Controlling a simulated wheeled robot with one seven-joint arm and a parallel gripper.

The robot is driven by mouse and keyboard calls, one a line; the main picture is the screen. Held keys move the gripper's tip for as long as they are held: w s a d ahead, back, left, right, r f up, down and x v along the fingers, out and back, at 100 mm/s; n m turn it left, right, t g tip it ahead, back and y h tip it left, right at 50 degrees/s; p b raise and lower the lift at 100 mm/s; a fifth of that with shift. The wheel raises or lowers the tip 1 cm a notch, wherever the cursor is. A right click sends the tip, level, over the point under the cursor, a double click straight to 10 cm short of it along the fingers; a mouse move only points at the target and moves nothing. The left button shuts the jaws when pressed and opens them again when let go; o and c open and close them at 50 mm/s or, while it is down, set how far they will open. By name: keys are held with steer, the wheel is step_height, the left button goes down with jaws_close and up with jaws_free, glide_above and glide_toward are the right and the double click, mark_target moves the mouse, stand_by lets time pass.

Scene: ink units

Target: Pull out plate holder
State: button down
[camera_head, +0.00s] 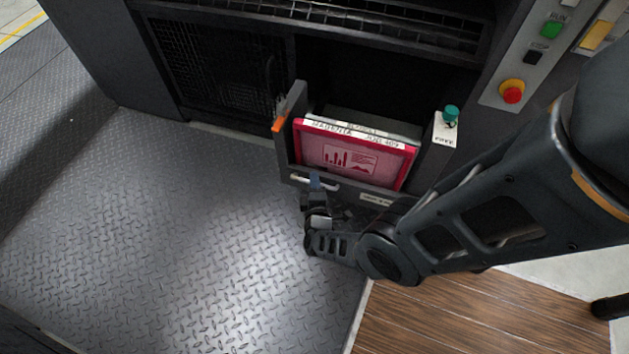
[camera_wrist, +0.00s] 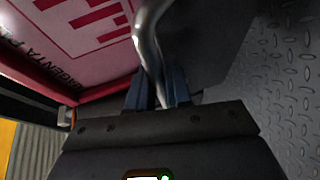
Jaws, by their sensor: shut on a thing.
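The plate holder (camera_head: 288,172) is a dark tray at the front of the machine, tilted outward from its bay. It holds a red-framed plate (camera_head: 352,158) with a pink face and printed chart marks. A metal bar handle (camera_head: 300,179) is on its front. My gripper (camera_head: 316,184) is at this handle. In the wrist view, the blue fingers of my gripper (camera_wrist: 157,88) are closed around the curved metal handle (camera_wrist: 148,40). The red plate (camera_wrist: 85,35) shows at upper left there. The fingertips are small and partly hidden in the head view.
A control panel with a green button (camera_head: 552,29) and a red stop button (camera_head: 512,91) is at upper right. A green knob (camera_head: 450,113) stands right of the holder. An orange-tipped part (camera_head: 278,124) is at its left. Open diamond-plate floor (camera_head: 170,240) lies left and in front.

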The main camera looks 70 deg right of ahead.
steer(key=c, duration=1.1)
jaws_free()
steer(key=shift+p+v, duration=1.7)
steer(key=shift+v, duration=2.2)
steer(key=shift+s, duration=0.1)
